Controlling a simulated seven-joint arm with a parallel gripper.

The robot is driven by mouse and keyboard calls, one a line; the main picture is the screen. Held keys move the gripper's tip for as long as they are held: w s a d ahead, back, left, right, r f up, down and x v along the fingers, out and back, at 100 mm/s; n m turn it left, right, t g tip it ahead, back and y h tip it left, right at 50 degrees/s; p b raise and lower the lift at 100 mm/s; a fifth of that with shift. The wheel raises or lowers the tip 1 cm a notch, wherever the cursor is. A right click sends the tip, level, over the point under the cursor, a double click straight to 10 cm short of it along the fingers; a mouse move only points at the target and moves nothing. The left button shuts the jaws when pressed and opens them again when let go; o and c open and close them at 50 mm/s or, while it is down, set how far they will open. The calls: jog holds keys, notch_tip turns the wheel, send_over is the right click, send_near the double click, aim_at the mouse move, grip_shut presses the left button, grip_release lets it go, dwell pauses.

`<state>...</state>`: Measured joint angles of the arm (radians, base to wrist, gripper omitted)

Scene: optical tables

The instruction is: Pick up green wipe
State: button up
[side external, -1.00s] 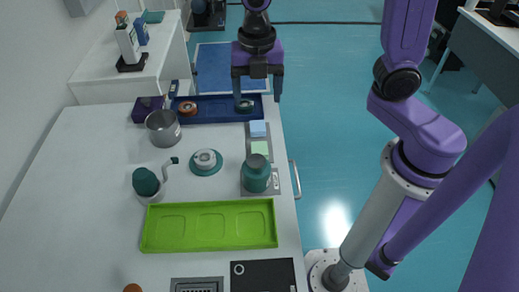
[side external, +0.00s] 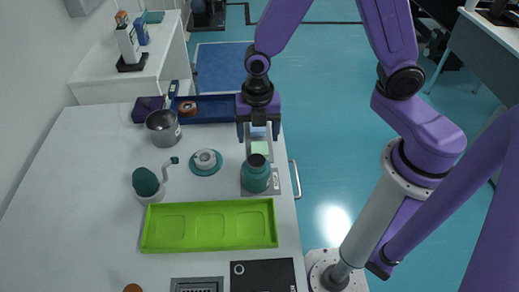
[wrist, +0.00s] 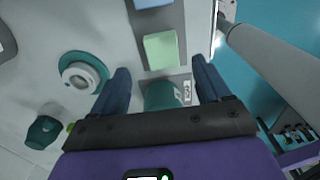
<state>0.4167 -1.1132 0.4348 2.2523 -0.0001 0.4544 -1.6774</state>
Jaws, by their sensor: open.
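The green wipe (side external: 260,148) is a pale green square lying on a grey strip near the table's right edge. In the wrist view the green wipe (wrist: 161,50) lies ahead of the fingertips, roughly centred between them. A blue wipe (wrist: 152,3) lies beside it on the same strip, cut by the top edge of the wrist view. My gripper (side external: 258,136) is above the strip, fingers pointing down.
A teal jar (side external: 256,178) stands close to the green wipe, on the near side. A teal round base with a white ring (side external: 206,161), a metal pot (side external: 163,128) and a green tray (side external: 208,245) are around it. The left table surface is clear.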

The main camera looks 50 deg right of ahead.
aim_at(259, 146)
jog(key=f, duration=0.3)
jog(key=shift+d+f, duration=0.1)
jog(key=shift+d, duration=0.3)
jog(key=shift+w+f, duration=0.1)
jog(key=shift+f, duration=0.75)
jog(key=shift+c, duration=0.3)
jog(key=c, duration=1.1)
jog(key=shift+o, duration=0.2)
jog(key=shift+r, duration=0.15)
